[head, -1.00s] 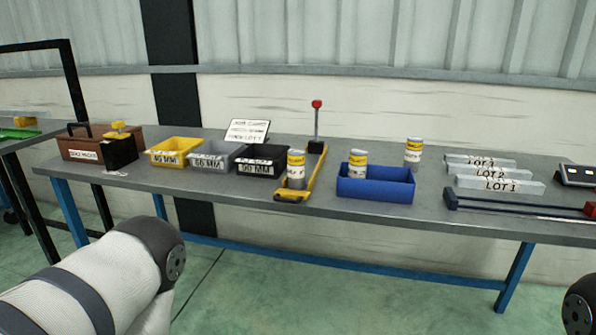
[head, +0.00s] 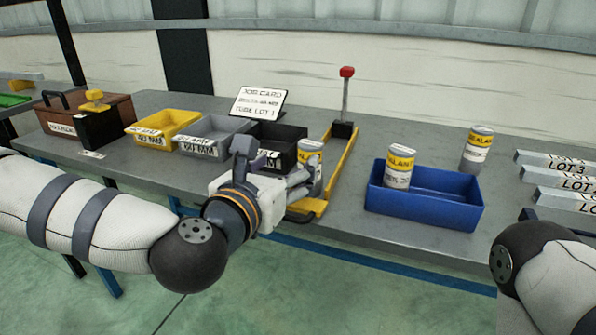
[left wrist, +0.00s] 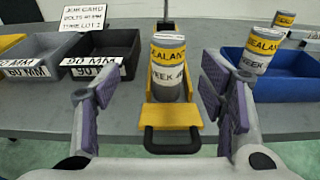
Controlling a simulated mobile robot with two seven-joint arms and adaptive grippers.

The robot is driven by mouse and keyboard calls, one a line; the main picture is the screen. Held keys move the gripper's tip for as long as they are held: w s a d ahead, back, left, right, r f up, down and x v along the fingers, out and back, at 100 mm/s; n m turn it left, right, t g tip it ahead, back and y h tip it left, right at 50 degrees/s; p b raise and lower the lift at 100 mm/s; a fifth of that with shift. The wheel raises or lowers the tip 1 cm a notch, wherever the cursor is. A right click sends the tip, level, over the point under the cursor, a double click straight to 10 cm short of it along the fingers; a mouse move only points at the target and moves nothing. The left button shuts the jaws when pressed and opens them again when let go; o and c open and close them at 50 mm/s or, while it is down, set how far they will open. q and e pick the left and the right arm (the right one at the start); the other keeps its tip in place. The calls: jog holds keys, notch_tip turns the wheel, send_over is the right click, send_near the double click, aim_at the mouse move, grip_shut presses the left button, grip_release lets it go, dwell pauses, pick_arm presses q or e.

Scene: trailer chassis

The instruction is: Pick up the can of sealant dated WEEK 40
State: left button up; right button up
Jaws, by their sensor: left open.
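One can (head: 311,153) stands upright on the yellow clamp-like fixture (head: 341,170); in the left wrist view this can (left wrist: 167,68) reads "WEEK 4" with the last digit unclear. A second can (head: 399,166) stands in the blue bin (head: 425,207); its week number is not legible. A third can (head: 477,147) stands behind the bin, its date unreadable. My left gripper (head: 274,166) is open and empty, just in front of the first can, its fingers to either side of it in the left wrist view. My right gripper is out of view.
Yellow (head: 165,128), grey (head: 213,136) and black (head: 283,140) bins stand left of the fixture, with a job card (head: 257,103) behind. A red-knobbed lever (head: 346,90) rises at the fixture's back. Lot bars (head: 560,180) lie at the right.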

aim_at(307, 149)
pick_arm(q)
jog(key=x, duration=0.3)
jog(key=d+x, duration=0.1)
jog(key=x, duration=0.6)
jog(key=shift+s+d+r, duration=0.15)
jog(key=shift+r, duration=0.2)
jog(key=shift+w, duration=0.4)
grip_shut()
